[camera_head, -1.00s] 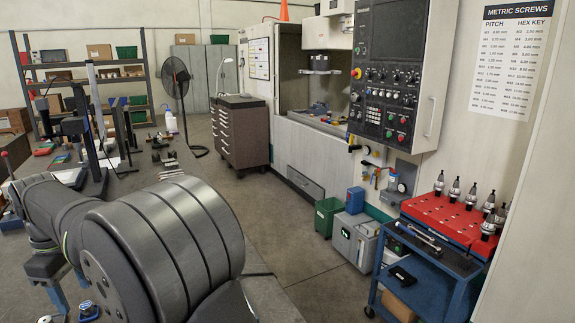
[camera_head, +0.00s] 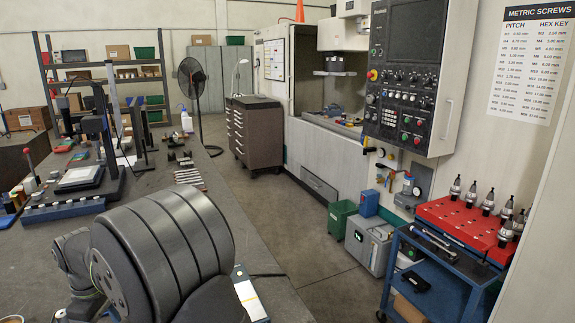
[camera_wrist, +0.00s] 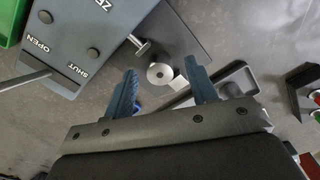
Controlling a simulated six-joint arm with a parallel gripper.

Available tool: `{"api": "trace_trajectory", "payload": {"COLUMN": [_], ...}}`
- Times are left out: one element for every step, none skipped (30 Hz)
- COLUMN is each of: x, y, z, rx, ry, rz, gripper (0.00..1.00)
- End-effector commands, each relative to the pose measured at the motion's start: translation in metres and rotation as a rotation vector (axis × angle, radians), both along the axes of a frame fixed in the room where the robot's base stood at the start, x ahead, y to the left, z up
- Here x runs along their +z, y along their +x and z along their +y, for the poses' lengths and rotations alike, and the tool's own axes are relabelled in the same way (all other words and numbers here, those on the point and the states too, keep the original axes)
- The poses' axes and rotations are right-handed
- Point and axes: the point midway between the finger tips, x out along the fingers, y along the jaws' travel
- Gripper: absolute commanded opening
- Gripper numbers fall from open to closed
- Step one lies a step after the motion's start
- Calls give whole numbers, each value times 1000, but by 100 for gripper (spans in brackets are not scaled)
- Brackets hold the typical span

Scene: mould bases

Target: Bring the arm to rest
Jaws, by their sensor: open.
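My arm fills the lower left of the camera_head view, with its large dark rounded joint in front of the workbench (camera_head: 262,292). My gripper (camera_wrist: 160,67) shows in the wrist view, its two blue fingers apart. I see nothing held between them. Beyond the fingers, a round silver piece (camera_wrist: 160,74) lies in the gap as seen from the wrist; I cannot tell how far below it is. A blue-grey panel (camera_wrist: 85,35) marked OPEN and SHUT is at the upper left of the wrist view. In the camera_head view I cannot make out the fingers.
A flat device with a pale top (camera_head: 80,176) and a row of small tools (camera_head: 189,178) lie on the bench. A blue cart (camera_head: 440,268) with a red tool holder (camera_head: 455,222) stands at right, before the machine (camera_head: 402,75).

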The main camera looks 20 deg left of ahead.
Motion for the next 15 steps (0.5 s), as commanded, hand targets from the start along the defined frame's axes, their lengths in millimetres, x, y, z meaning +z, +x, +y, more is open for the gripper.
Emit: {"api": "trace_trajectory", "payload": {"x": [0,0,0,0,0,0,0,-1,-3,0,3,8,13,18,25], "y": [0,0,0,0,0,0,0,0,0,0,0,0,0,0,0], "z": [0,0,0,0,0,0,0,0,0,1,1,1,1,1,1], "rx": [0,0,0,0,0,0,0,0,0,0,0,0,0,0,0], "ry": [0,0,0,0,0,0,0,0,0,2,2,3,4,5,6], "rz": [0,0,0,0,0,0,0,0,0,0,0,-1,-1,-2,-1], "gripper": [52,52,52,52,52,52,52,52,52,52,52,52,52,52,52]}}
